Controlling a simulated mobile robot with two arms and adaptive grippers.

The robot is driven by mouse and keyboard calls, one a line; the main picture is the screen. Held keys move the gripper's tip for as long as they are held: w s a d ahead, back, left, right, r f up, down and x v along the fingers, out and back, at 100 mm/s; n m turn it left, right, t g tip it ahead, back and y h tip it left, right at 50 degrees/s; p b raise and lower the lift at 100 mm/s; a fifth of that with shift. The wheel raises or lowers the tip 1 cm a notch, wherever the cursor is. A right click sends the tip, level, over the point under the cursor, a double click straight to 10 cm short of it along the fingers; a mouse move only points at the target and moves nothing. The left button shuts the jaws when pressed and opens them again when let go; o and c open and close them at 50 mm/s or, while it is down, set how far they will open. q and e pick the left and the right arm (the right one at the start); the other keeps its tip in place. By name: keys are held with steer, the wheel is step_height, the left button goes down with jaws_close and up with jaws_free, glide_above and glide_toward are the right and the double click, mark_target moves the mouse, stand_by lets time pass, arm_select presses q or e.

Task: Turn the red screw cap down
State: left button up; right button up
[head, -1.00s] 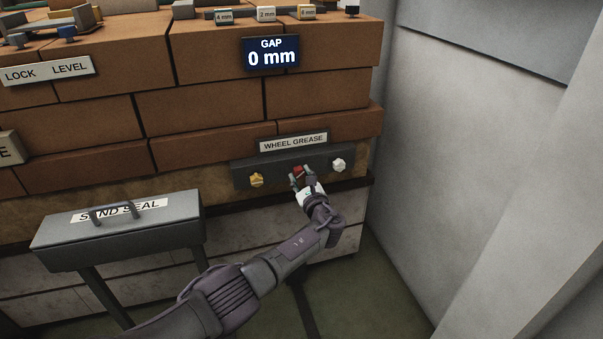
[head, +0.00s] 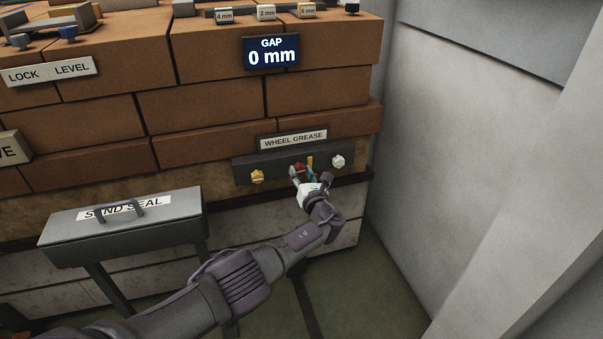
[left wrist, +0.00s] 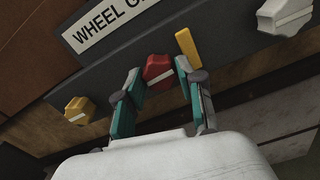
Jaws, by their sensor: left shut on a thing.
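The red screw cap (head: 299,167) sits on the dark panel (head: 274,174) under the WHEEL GREASE sign, between a yellow cap (head: 257,177) and a white cap (head: 338,161). My left gripper (head: 302,173) is shut on the red cap. The left wrist view shows the red cap (left wrist: 158,68) between the two teal-padded fingers of my left gripper (left wrist: 160,82). A pale line runs slantwise across its face. The fingers partly cover its sides. A yellow bar (left wrist: 187,46) stands on the panel just right of the red cap. My right gripper is not in view.
A grey SAND SEAL box (head: 125,235) with a handle stands left of my arm. The brick wall rises above the panel, with a GAP display (head: 271,52) reading 0 mm. A pale wall (head: 470,150) stands to the right.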

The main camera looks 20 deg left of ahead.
arm_select(q)
steer(key=shift+s+f, duration=0.1)
steer(key=shift+f, duration=0.15)
steer(key=o, duration=1.1)
steer(key=shift+o, duration=0.2)
steer(key=shift+r, duration=0.1)
steer(key=shift+d, duration=0.1)
steer(key=v, duration=1.2)
